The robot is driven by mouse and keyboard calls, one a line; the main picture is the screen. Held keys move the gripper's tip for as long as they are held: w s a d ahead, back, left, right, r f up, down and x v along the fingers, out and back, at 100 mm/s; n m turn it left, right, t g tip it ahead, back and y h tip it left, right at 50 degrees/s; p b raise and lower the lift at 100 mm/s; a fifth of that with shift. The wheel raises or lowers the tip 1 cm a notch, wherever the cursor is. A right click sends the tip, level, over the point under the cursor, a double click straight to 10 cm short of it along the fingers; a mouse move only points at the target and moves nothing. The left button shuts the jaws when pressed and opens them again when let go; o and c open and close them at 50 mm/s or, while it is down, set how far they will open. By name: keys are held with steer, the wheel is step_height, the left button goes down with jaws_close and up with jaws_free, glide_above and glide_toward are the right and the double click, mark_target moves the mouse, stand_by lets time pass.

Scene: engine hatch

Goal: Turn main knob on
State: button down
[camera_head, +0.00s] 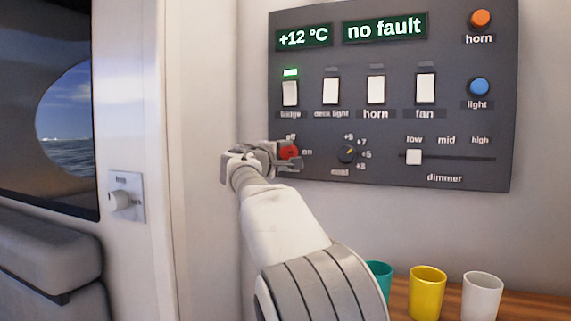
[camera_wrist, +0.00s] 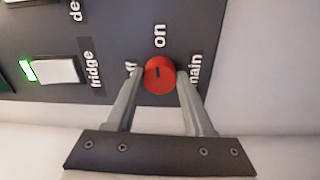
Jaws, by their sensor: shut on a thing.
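The main knob is a round red knob on the dark control panel (camera_head: 395,95). In the head view the knob (camera_head: 289,152) is partly hidden by my gripper (camera_head: 272,153), with "off" above it and "on" to its right. In the wrist view the red knob (camera_wrist: 160,75) sits between the two fingertips of my gripper (camera_wrist: 158,76), one finger on each side. My gripper is shut on it. In that view "off" is at its left, "on" above and "main" at its right. A short dark mark on its face seems to lie toward "off".
Above the knob is the fridge switch (camera_head: 290,93) with a lit green lamp. A second knob (camera_head: 348,154) is to the right, then the dimmer slider (camera_head: 414,157). Several cups, including a yellow one (camera_head: 427,292), stand on a wooden surface (camera_head: 520,307) below.

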steer(key=shift+m+b, duration=0.4)
steer(key=shift+m, duration=0.4)
steer(key=shift+c, duration=1.4)
jaws_free()
steer(key=r+b+v, duration=0.1)
steer(key=b+v, duration=0.1)
steer(key=v, duration=1.5)
steer(key=shift+s+f+b, duration=0.2)
steer(key=shift+f+b, duration=0.15)
steer(key=shift+f, duration=0.15)
steer(key=shift+a, duration=0.1)
